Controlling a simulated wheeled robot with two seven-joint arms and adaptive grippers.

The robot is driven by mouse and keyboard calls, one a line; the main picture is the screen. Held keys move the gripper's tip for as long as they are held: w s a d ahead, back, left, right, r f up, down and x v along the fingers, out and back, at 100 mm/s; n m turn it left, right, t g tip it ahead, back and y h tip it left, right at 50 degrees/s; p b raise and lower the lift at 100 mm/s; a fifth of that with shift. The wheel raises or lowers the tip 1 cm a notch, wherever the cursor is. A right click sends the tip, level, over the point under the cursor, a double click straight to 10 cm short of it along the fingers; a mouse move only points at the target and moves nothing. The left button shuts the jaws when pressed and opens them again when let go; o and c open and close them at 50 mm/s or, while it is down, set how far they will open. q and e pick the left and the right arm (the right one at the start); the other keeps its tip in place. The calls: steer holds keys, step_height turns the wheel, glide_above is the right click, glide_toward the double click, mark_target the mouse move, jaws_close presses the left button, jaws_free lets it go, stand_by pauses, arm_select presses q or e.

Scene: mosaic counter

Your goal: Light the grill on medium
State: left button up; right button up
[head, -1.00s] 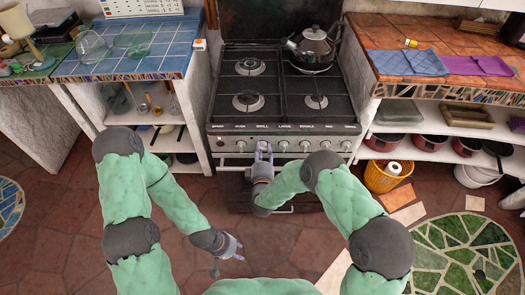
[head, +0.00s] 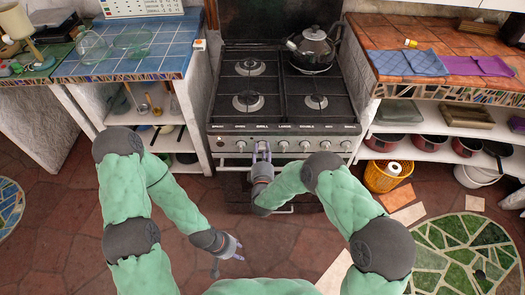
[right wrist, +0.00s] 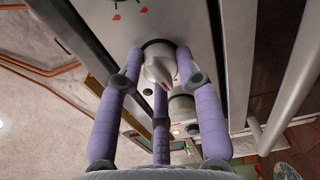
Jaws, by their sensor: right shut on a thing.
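The stove (head: 284,130) has a row of knobs along its front panel, with a label above each. The knob under the GRILL label (head: 262,126) is where my right gripper (head: 262,148) reaches the panel. In the right wrist view, my right gripper's purple fingers (right wrist: 160,85) are shut around the pale grill knob (right wrist: 160,68), which has a small red mark. The fingers hide most of this knob in the head view, so its setting cannot be read. My left gripper (head: 235,249) is open and empty, low over the floor in front of the stove.
A black kettle (head: 314,47) stands on the back right burner. No flame shows. A blue-tiled counter (head: 150,65) is at the left and an orange-tiled counter (head: 375,40) with cloths is at the right. The oven handle runs below the knobs.

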steer(key=o, duration=1.2)
steer(key=shift+w, duration=0.1)
steer(key=shift+c, duration=0.2)
steer(key=shift+s, duration=0.2)
steer(key=s, duration=1.1)
steer(key=shift+s, duration=0.35)
arm_select(q)
jaws_close()
